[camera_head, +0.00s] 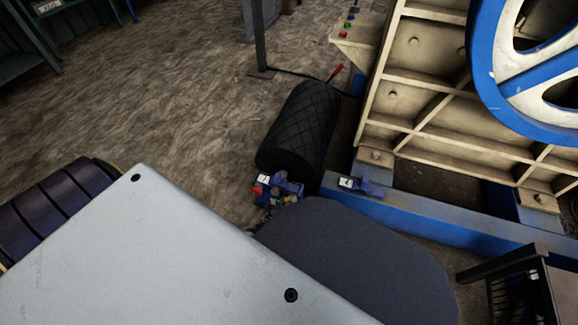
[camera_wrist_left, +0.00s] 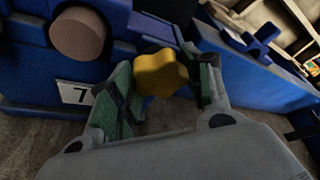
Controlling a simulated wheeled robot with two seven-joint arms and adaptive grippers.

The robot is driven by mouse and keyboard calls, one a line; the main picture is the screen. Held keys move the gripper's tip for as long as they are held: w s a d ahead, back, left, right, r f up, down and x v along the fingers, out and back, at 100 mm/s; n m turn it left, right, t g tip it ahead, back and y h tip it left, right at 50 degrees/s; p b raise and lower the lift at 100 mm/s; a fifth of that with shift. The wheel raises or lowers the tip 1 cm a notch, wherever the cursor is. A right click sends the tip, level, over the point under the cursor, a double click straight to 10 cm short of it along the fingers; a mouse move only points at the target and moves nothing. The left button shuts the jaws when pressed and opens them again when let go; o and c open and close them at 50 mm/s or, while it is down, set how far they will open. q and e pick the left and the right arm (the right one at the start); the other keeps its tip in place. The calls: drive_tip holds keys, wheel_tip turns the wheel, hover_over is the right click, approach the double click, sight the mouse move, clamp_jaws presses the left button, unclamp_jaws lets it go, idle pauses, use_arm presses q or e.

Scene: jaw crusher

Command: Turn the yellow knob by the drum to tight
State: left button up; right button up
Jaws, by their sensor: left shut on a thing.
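The yellow knob (camera_wrist_left: 160,74), lobed like a star, sits on a blue housing (camera_wrist_left: 30,60) in the left wrist view. My left gripper (camera_wrist_left: 163,82) is shut on it, with a green-padded finger on each side. In the head view, the yellow knob (camera_head: 285,201) is a small patch on the blue unit at the near end of the black, diamond-patterned drum (camera_head: 302,120). My arm's covers hide most of the left gripper there. I cannot read the knob's turn position. My right gripper is not in view.
A red part (camera_head: 257,190) is also close by. The cream crusher frame (camera_head: 410,100) and blue beam (camera_head: 420,215) stand to the right. Open floor (camera_head: 150,100) lies left.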

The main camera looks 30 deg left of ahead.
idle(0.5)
use_arm(q)
drive_tip(key=o, duration=1)
drive_tip(key=shift+o, duration=0.2)
drive_tip(key=shift+s, duration=0.15)
drive_tip(key=v, duration=1.1)
drive_tip(key=shift+s, duration=0.4)
drive_tip(key=shift+r, duration=0.1)
